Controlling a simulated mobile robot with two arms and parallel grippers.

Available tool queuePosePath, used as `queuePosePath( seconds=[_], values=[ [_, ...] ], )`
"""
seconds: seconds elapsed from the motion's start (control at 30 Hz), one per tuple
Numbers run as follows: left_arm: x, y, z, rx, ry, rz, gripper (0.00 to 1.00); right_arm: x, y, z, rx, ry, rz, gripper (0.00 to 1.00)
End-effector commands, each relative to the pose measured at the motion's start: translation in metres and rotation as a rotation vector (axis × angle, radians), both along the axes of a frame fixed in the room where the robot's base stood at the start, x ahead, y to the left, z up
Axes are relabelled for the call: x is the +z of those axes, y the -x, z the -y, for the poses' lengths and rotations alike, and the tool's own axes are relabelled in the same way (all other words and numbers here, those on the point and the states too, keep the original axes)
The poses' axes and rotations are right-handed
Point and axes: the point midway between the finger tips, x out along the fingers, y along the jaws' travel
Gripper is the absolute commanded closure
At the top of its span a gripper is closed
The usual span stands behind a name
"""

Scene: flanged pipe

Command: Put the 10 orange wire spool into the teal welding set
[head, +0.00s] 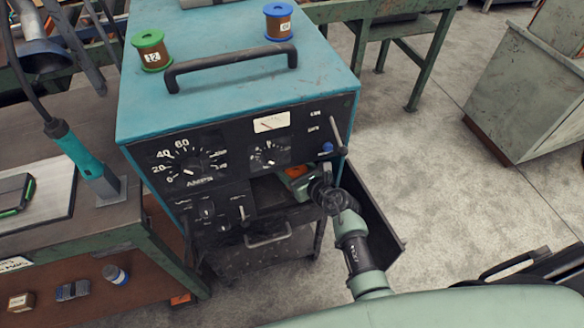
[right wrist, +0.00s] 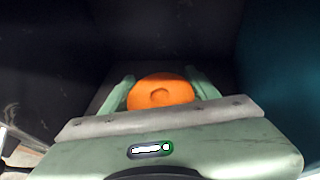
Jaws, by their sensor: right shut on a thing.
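The teal welding set (head: 245,70) stands in the middle of the head view, with an open bay in the right part of its dark front. My right gripper (head: 300,178) reaches into this bay. It is shut on the orange spool (head: 295,171), which is partly hidden behind the gripper and in the shade of the opening. In the right wrist view the orange spool (right wrist: 162,92) sits between the two green fingers, with dark walls around it. Its number cannot be read. My left gripper does not show.
A green spool marked 12 (head: 151,51) and a blue spool (head: 278,21) stand on top of the set beside its black handle (head: 230,66). The set's dark door (head: 372,215) hangs open at the right. A workbench (head: 85,215) is at left.

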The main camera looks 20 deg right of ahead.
Motion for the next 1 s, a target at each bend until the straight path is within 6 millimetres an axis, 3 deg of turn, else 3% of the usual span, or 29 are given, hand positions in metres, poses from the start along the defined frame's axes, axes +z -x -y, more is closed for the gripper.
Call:
queuePosePath(
  seconds=[0.17,0.2,0.27,0.6,1.0],
  values=[
    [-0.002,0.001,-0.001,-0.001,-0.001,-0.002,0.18,-0.001,-0.001,0.000,-0.001,0.000,0.005,0.89],
    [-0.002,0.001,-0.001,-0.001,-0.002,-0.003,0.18,-0.003,0.000,0.000,0.000,0.000,0.000,0.29],
    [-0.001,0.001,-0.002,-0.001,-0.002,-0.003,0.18,-0.002,0.000,0.000,0.000,0.000,0.000,0.19],
    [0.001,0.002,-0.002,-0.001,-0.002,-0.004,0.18,0.002,0.000,0.000,0.000,-0.001,0.001,0.19],
    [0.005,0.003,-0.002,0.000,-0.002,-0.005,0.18,0.023,0.054,0.017,-0.001,0.002,-0.001,0.19]
  ],
)
